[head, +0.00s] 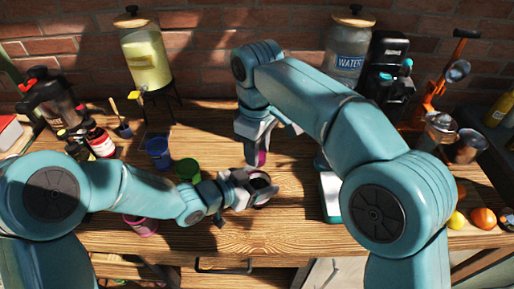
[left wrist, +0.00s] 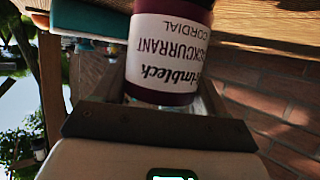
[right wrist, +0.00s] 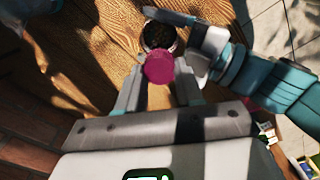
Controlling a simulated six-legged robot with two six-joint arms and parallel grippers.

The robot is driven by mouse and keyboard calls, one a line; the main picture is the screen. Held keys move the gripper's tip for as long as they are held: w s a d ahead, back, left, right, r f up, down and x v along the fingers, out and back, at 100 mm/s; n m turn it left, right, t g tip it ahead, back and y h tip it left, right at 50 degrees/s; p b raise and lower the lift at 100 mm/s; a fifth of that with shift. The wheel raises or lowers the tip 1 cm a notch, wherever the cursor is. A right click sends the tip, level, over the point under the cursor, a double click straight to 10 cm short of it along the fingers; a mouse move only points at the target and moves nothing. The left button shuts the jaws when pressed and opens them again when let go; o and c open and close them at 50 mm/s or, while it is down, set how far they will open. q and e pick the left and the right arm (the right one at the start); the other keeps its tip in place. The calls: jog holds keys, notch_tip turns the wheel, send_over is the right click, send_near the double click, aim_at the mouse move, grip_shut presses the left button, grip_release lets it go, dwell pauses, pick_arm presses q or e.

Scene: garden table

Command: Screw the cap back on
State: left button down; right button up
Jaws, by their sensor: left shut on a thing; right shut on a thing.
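My left gripper (head: 254,186) is shut on a dark bottle (head: 261,183) near the front of the table. In the left wrist view the bottle (left wrist: 169,50) has a white blackcurrant cordial label, upside down in the picture. My right gripper (head: 258,146) is shut on a magenta cap (head: 262,158), above and behind the bottle in the head view. In the right wrist view the cap (right wrist: 159,68) sits between the fingertips, and the bottle's dark round top (right wrist: 158,37) shows just beyond it. The cap looks apart from the bottle. The bottle's base is hidden in the head view.
A blue cup (head: 158,152) and a green cup (head: 187,169) stand left of the bottle, with a pink cup (head: 141,226) near the front edge. A pale board or scale (head: 330,196) lies to the right. Drink dispensers (head: 146,52) stand at the back.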

jog(key=m, duration=0.5)
jog(key=shift+w+d+m, duration=0.1)
jog(key=shift+m, duration=0.2)
jog(key=m, duration=0.2)
jog(key=shift+m, duration=0.4)
jog(key=m, duration=0.5)
jog(key=shift+d, duration=0.1)
jog(key=m, duration=1)
jog(key=shift+d+m, duration=0.1)
jog(key=shift+m, duration=0.3)
jog(key=m, duration=0.8)
jog(key=shift+m, duration=0.4)
jog(key=o, duration=1.1)
jog(key=shift+c, duration=0.2)
